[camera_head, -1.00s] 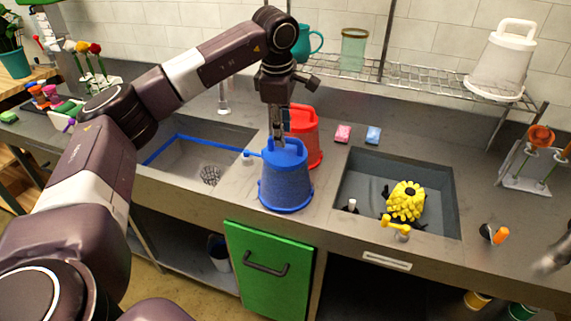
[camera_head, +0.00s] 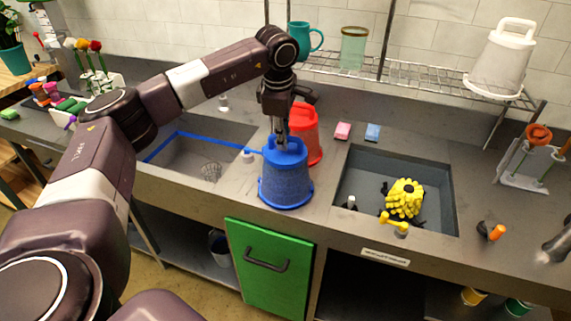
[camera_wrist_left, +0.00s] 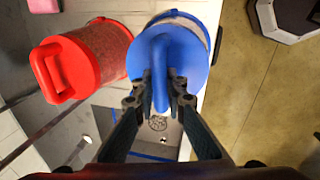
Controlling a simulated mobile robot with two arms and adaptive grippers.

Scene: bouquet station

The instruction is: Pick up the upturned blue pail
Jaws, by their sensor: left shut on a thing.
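The upturned blue pail (camera_head: 286,181) stands on the grey counter between the two sinks, its handle on top. My left gripper (camera_head: 281,143) is above it, with its fingers down at the handle. In the left wrist view the two fingers (camera_wrist_left: 162,88) close on the blue handle from both sides, over the blue pail (camera_wrist_left: 186,50). The pail looks upright, and I cannot tell whether its rim is off the counter. At the right edge of the head view a blurred grey part (camera_head: 555,247) shows; I cannot make out right gripper fingers.
A red upturned pail (camera_head: 306,135) stands close behind the blue one, also in the wrist view (camera_wrist_left: 85,62). A blue-edged sink (camera_head: 190,160) lies left. The right sink (camera_head: 357,170) holds a yellow brush-like thing (camera_head: 405,198). A white pail (camera_head: 502,65) stands on the wire rack.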

